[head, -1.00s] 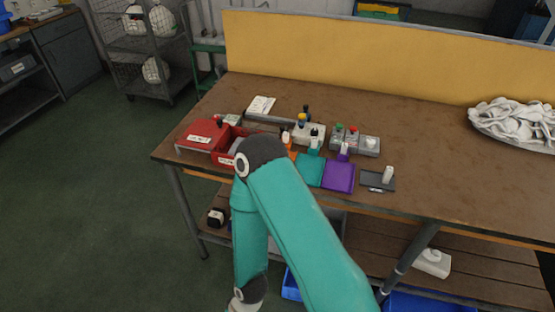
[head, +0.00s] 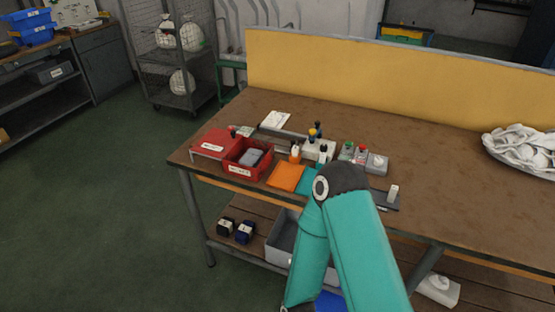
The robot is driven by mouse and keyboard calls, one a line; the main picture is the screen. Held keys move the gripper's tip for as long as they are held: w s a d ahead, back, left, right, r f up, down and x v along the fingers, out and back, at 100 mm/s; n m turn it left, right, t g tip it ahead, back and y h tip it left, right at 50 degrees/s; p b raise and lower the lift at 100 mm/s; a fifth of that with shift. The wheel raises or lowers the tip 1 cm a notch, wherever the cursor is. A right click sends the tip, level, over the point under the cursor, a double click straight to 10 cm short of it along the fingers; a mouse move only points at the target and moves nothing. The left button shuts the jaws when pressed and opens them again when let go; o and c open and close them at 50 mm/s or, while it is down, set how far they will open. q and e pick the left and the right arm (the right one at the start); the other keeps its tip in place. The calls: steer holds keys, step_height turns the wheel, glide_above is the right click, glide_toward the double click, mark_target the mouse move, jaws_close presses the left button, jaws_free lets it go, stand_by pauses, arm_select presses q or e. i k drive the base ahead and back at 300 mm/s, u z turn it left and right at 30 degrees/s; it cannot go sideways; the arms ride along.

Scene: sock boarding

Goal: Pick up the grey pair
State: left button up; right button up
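A small grey folded item (head: 250,157) lies in the open red bin (head: 235,169) at the table's left end. It is too small to tell whether it is a pair of socks. Two dark banded bundles, one black (head: 226,227) and one navy (head: 245,232), sit on the lower shelf under the table. One teal arm of mine rises at the front and hides part of the table's front edge. My other gripper is not in view either.
An orange mat (head: 286,177), button boxes (head: 362,157) and a dark tray (head: 385,199) are to the right. A white cloth heap (head: 520,150) lies far right. A grey bin (head: 283,238) is on the shelf.

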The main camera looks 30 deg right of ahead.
mark_target(252, 157)
steer(key=i, duration=1)
steer(key=z, duration=0.1)
